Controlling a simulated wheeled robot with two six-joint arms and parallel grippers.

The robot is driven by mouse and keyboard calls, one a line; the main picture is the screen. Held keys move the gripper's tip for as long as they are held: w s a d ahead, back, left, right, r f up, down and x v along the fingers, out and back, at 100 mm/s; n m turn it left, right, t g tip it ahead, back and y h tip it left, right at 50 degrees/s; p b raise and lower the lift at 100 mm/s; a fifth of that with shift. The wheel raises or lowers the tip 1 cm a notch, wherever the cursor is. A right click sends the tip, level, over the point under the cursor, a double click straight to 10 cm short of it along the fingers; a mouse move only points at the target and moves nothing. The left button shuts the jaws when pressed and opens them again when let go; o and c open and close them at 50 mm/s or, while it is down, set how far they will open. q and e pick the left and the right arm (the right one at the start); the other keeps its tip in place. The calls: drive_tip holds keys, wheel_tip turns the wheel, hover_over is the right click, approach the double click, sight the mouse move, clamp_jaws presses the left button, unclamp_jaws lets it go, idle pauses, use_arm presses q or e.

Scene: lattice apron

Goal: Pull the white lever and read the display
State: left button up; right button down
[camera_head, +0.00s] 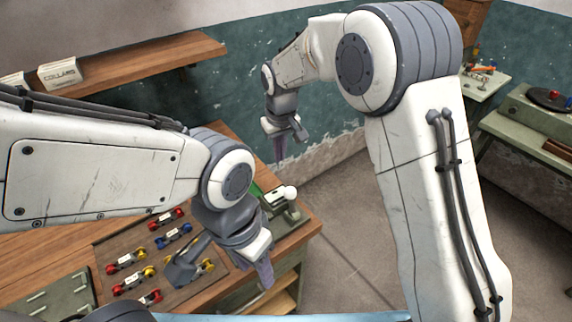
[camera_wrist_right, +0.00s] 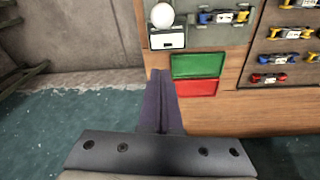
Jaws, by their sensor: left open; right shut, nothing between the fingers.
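The white lever's round knob (camera_head: 290,192) stands on a small device at the table's right corner; the knob also shows in the right wrist view (camera_wrist_right: 162,15). Below the knob in that view is a white panel (camera_wrist_right: 167,41) with a small dark mark, too small to read; I cannot tell if it is the display. My right gripper (camera_head: 279,150) is shut and empty, beyond the table's edge and apart from the knob. Its purple fingers also show in the right wrist view (camera_wrist_right: 160,95). My left gripper (camera_head: 262,270) is open, in front of the device in the picture and nearer the camera.
A brown board (camera_head: 120,230) holds several red, blue and yellow parts. Green (camera_wrist_right: 198,65) and red (camera_wrist_right: 196,88) pads lie beside the device. A slotted tray (camera_head: 50,302) is at lower left. A wooden shelf (camera_head: 140,62) hangs on the wall. Open floor (camera_head: 340,235) lies right of the table.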

sight(291, 202)
drive_tip(key=shift+w+d, duration=0.1)
drive_tip(key=shift+w, duration=0.3)
drive_tip(key=shift+f, duration=0.1)
drive_tip(key=f+p, duration=0.1)
drive_tip(key=f, duration=0.2)
drive_tip(key=w+f+p, duration=0.1)
drive_tip(key=f, duration=0.2)
drive_tip(key=f+p, duration=0.2)
drive_tip(key=f, duration=0.2)
drive_tip(key=shift+w, duration=0.15)
drive_tip(key=s+p, duration=0.1)
drive_tip(key=s+d+r+p, duration=0.1)
drive_tip(key=s, duration=0.1)
drive_tip(key=shift+r, duration=0.1)
drive_tip(key=shift+s+d, duration=0.15)
drive_tip(key=shift+s, duration=0.1)
